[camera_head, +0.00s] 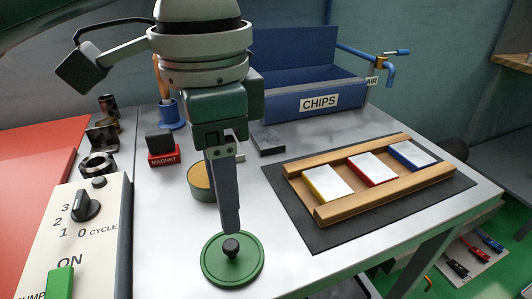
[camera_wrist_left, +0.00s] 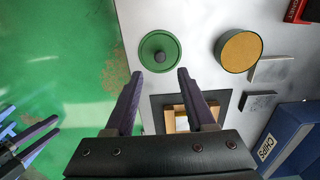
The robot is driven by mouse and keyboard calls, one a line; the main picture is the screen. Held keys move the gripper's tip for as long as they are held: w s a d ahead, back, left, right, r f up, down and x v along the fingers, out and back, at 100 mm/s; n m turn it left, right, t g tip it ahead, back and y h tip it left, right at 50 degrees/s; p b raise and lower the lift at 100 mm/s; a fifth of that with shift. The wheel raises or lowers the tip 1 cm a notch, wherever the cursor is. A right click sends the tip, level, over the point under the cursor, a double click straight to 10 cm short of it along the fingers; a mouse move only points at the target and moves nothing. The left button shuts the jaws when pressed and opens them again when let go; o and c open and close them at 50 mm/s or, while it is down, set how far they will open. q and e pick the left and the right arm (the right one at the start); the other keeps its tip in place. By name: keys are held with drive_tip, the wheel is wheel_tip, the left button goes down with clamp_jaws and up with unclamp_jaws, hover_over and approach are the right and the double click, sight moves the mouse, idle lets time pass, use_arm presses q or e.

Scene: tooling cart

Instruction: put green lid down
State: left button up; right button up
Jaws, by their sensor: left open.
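The green lid (camera_head: 214,271) with a dark knob lies flat on the light tabletop near the front edge. It also shows in the left wrist view (camera_wrist_left: 147,48), ahead of my fingertips. My left gripper (camera_head: 231,230) points down just above the knob. In the left wrist view my left gripper (camera_wrist_left: 160,72) is open and empty, its fingertips to either side of the knob's line and apart from it. A round green tin (camera_head: 201,184) with a yellow top stands behind the lid. My right gripper (camera_wrist_left: 57,124) shows at the left wrist view's lower left, its fingers apart.
A wooden rack (camera_head: 335,207) with yellow, red and blue framed cards lies on a dark mat (camera_head: 288,222) to the right. A control box (camera_head: 100,235) stands at left. A red magnet block (camera_head: 163,159) and the blue CHIPS bin (camera_head: 292,105) are behind.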

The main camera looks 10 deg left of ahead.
use_arm(q)
wheel_tip(320, 180, up, 4)
drive_tip(key=shift+r, duration=0.25)
drive_tip(key=s+d+n+t+h+p, duration=0.25)
drive_tip(key=s+d+h+p, duration=0.2)
drive_tip(key=s+p, duration=0.25)
drive_tip(key=s+a+r+n+t+y+p, duration=0.1)
drive_tip(key=s+a+r+n+y+p, duration=0.1)
drive_tip(key=s+a+n+y+p, duration=0.7)
drive_tip(key=a+r+m+h+p, duration=0.1)
drive_tip(key=r+h+p, duration=0.1)
drive_tip(key=r+p, duration=1.5)
drive_tip(key=a+r+m+h+p, duration=0.1)
drive_tip(key=a+r+h+p, duration=0.1)
drive_tip(key=r+p, duration=1.5)
wheel_tip(320, 180, up, 3)
drive_tip(key=shift+s+a+h, duration=0.2)
drive_tip(key=shift+a+h, duration=0.1)
drive_tip(key=shift+h, duration=0.05)
